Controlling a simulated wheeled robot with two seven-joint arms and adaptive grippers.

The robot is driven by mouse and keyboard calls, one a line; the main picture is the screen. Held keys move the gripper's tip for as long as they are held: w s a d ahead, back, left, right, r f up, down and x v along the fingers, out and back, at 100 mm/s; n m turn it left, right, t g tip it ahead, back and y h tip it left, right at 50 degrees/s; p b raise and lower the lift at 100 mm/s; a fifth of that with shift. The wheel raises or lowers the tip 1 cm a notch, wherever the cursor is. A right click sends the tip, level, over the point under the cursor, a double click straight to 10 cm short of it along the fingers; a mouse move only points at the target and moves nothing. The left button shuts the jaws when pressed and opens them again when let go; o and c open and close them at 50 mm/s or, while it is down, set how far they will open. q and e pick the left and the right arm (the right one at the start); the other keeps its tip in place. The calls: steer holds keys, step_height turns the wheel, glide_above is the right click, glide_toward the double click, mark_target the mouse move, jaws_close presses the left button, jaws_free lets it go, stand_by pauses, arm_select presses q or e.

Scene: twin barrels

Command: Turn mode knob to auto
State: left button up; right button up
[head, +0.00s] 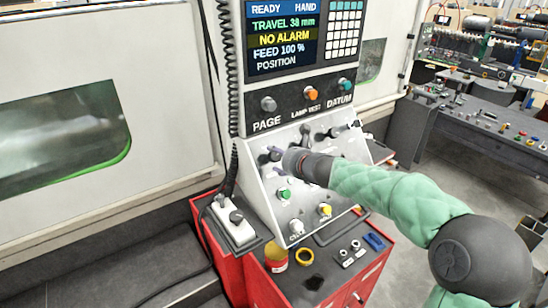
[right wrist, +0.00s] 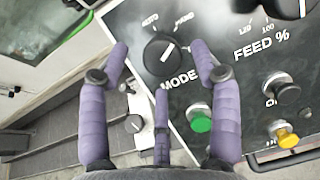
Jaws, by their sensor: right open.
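The black mode knob (right wrist: 163,54) sits on the tilted grey panel below the AUTO and HAND labels in the right wrist view. Its white pointer line slants up and right, toward HAND. My right gripper (right wrist: 162,62) is open, with purple fingers on the left and right sides of the knob and a third finger below it. I cannot tell whether any finger touches it. In the head view my right gripper (head: 275,154) is at the panel's upper left and hides the knob. The screen (head: 283,35) reads READY, HAND and NO ALARM. My left gripper is not in view.
A red cabinet (head: 283,290) stands below.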

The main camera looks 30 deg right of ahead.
mark_target(276, 155)
steer(key=shift+x, duration=0.85)
steer(key=shift+w+d+f, duration=0.15)
steer(key=shift+w+f, duration=0.05)
steer(key=shift+w, duration=0.45)
steer(key=shift+w+f, duration=0.1)
steer(key=shift+w, duration=0.15)
steer(key=shift+c, duration=0.3)
steer(key=shift+s, duration=0.15)
steer(key=c, duration=1.1)
